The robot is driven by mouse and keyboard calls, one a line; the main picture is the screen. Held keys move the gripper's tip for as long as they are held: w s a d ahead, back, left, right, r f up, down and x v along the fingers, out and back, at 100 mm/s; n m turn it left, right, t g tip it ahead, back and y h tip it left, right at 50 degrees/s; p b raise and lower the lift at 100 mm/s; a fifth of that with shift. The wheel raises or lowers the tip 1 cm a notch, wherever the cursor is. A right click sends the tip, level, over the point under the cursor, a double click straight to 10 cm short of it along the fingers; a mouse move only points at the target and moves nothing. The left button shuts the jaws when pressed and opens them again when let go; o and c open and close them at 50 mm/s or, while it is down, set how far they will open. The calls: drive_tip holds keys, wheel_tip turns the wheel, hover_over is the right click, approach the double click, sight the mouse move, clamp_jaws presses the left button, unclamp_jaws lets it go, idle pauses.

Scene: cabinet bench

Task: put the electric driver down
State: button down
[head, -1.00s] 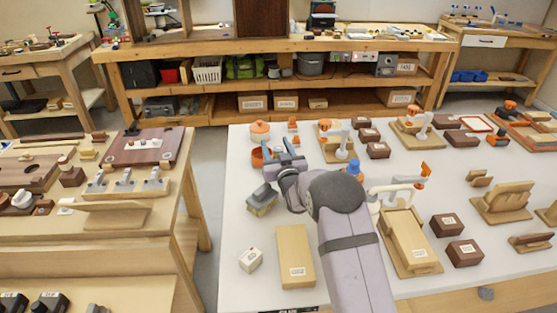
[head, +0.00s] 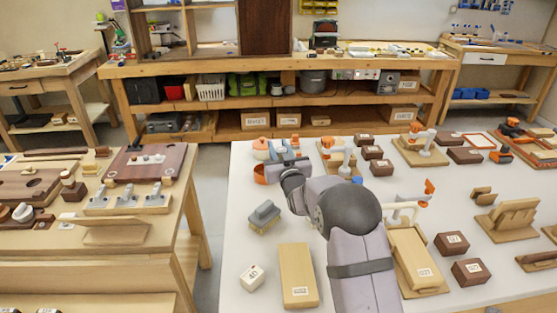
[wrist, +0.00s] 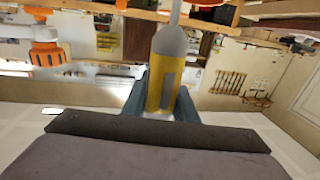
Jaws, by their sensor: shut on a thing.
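The electric driver (wrist: 168,85) shows in the wrist view as a yellow cylinder with a grey collar and a thin shaft pointing to the top of the picture. My gripper (wrist: 161,98) has one blue-grey finger on each side of its body and is shut on it. In the head view my gripper (head: 286,153) is over the far left part of the white table (head: 235,240). The driver cannot be made out clearly there. Whether it touches anything below is hidden.
An orange-lidded pot (head: 261,149) and an orange cup (head: 261,173) are close left of my gripper. A grey brush-like block (head: 264,215) lies nearer. Fixtures and brown boxes fill the right side.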

wheel_tip(320, 180, up, 4)
drive_tip(key=shift+r, duration=0.2)
drive_tip(key=shift+a, duration=0.1)
